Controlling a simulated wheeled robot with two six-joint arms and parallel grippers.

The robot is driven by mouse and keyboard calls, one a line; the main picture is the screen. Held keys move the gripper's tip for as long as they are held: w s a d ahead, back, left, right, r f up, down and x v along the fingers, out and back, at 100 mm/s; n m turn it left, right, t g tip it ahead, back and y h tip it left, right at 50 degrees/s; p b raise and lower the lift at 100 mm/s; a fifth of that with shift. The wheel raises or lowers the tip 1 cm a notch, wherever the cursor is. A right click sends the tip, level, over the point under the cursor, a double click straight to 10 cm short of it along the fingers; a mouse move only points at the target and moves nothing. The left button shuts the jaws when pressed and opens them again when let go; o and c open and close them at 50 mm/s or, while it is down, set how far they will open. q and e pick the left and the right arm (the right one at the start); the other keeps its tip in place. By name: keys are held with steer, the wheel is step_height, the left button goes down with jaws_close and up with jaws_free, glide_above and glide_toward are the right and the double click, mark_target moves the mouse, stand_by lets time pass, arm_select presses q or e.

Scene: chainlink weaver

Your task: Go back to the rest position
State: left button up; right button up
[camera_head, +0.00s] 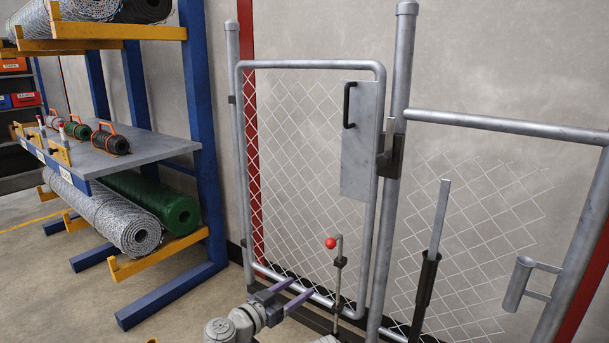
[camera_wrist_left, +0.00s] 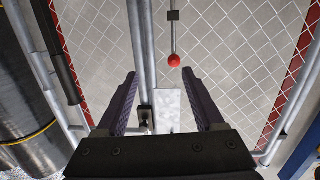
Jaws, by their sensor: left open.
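My left gripper (camera_head: 299,291) is low in front of the chain-link gate (camera_head: 240,160), left of a drop rod with a red ball knob (camera_head: 331,243). In the left wrist view my gripper's two dark purple fingers (camera_wrist_left: 159,77) are spread apart with nothing held between them. Behind the fingers are a grey gate tube (camera_wrist_left: 142,45) and a light grey plate (camera_wrist_left: 168,110). My right gripper is not in view.
The gate has a plate with a black handle (camera_head: 348,105) and a black latch (camera_head: 390,156) at the post. A grey bar (camera_head: 440,215) stands in a black holder at right, near a short metal tube (camera_head: 517,283). A blue rack (camera_head: 204,120) with mesh rolls stands left.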

arm_select(q)
steer(key=s+f+g+y, duration=0.1)
steer(key=s+f+g, duration=0.35)
steer(key=f, duration=0.35)
steer(key=s+a+f+n+g+y, duration=0.7)
steer(key=s+a+f+y, duration=0.3)
steer(key=a+f, duration=0.3)
steer(key=s+d+r+m+g+y, duration=0.1)
steer(key=s+d+m, duration=0.2)
steer(key=s+d, duration=0.45)
step_height(320, 180, up, 36)
steer(key=w+d+p, duration=0.1)
steer(key=d+p, duration=0.1)
steer(key=p, duration=3.4)
steer(key=shift+r, duration=0.25)
